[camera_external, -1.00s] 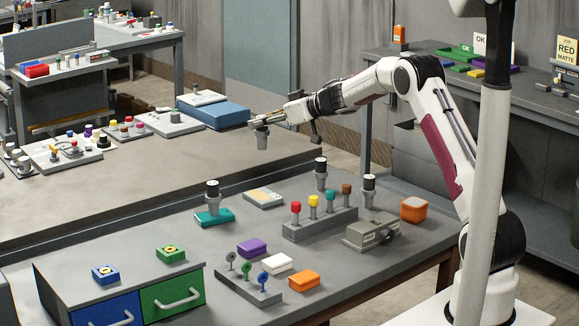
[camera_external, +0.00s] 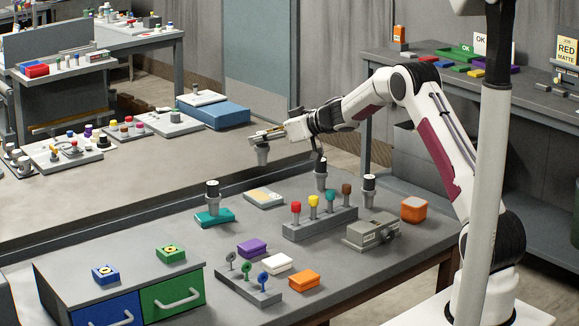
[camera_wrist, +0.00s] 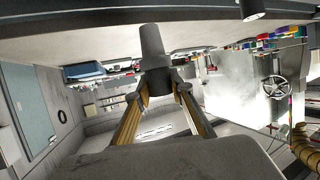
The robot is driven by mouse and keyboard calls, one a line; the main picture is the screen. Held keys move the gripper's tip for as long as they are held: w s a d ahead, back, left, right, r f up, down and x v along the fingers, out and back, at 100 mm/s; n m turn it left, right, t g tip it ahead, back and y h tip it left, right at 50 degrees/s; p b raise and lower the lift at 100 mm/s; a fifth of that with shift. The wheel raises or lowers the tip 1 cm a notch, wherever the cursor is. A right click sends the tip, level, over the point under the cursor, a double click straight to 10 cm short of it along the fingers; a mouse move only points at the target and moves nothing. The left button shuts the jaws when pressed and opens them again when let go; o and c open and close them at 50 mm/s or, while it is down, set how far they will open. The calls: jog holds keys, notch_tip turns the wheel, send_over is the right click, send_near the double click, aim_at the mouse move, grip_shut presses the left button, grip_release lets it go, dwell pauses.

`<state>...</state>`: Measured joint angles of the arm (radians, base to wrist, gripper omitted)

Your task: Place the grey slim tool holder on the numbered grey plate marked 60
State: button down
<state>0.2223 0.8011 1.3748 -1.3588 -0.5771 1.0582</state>
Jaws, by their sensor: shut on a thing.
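My gripper (camera_external: 265,137) is shut on a grey slim tool holder (camera_external: 263,155) and holds it in the air above the back of the workbench. In the wrist view the holder (camera_wrist: 152,42) sits between the fingertips (camera_wrist: 158,88) of my gripper. A flat grey plate (camera_external: 263,198) with a yellowish patch lies on the bench below and apart from the holder. I cannot read a 60 on it or on any other plate.
A teal block (camera_external: 214,218) with a black-topped holder stands left of the plate. A grey rack (camera_external: 320,224) with coloured knobs and a grey box (camera_external: 372,231) stand to the right. Purple, white and orange blocks and a drawer unit (camera_external: 120,280) are nearer the front.

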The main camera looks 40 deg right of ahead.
aim_at(263, 164)
jog(key=shift+f, duration=2.55)
jog(key=shift+f, duration=1.85)
jog(key=shift+f, duration=0.15)
jog(key=c, duration=1.8)
grip_release()
jog(key=shift+v, duration=1.2)
jog(key=shift+s+d+r, duration=0.1)
jog(key=shift+s+r, duration=0.05)
jog(key=shift+r, duration=1.7)
jog(key=shift+s+d+r, duration=0.1)
jog(key=shift+r, duration=1.8)
